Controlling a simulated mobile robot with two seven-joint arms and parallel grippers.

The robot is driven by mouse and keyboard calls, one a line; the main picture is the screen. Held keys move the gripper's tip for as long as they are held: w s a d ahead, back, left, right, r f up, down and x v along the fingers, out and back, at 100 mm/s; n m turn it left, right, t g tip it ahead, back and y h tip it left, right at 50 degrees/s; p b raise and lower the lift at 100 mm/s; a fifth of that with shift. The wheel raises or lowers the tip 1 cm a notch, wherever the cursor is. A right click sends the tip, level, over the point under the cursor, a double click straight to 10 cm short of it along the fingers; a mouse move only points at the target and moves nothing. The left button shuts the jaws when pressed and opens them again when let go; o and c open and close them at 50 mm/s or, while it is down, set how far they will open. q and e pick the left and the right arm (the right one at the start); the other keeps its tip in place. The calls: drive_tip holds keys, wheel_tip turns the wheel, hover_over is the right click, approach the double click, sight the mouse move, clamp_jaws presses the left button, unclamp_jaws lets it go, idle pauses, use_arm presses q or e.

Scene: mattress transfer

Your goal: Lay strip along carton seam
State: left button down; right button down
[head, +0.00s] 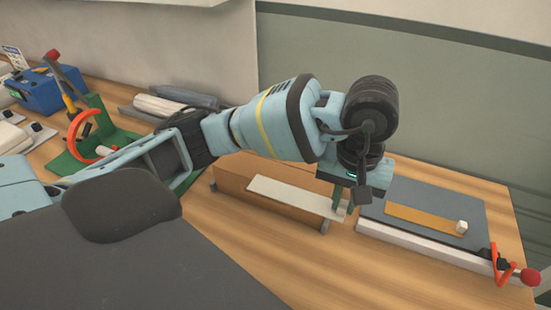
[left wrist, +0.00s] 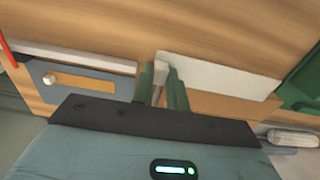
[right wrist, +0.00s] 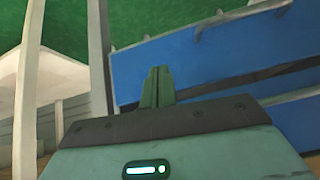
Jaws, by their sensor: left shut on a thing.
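A long white strip (head: 290,195) lies lengthwise over the brown carton (head: 245,173) in the head view. It also shows in the left wrist view (left wrist: 222,76), with part of the carton (left wrist: 212,104) beside it. My left gripper (head: 344,197) is at the strip's right end, shut on the small pale block there (left wrist: 160,70). I cannot tell whether the strip touches the carton along its whole length; the seam is not visible. My right gripper (right wrist: 157,84) is shut, its fingers together with nothing seen between them. It is outside the head view.
A grey board (head: 425,203) with a brown strip (head: 415,219), a white block (head: 461,227) and a red-knobbed lever (head: 530,277) lies right of the carton. A green stand with an orange ring (head: 84,130) and a blue box (head: 42,92) stand left.

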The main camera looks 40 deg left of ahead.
drive_tip(key=shift+d, duration=0.1)
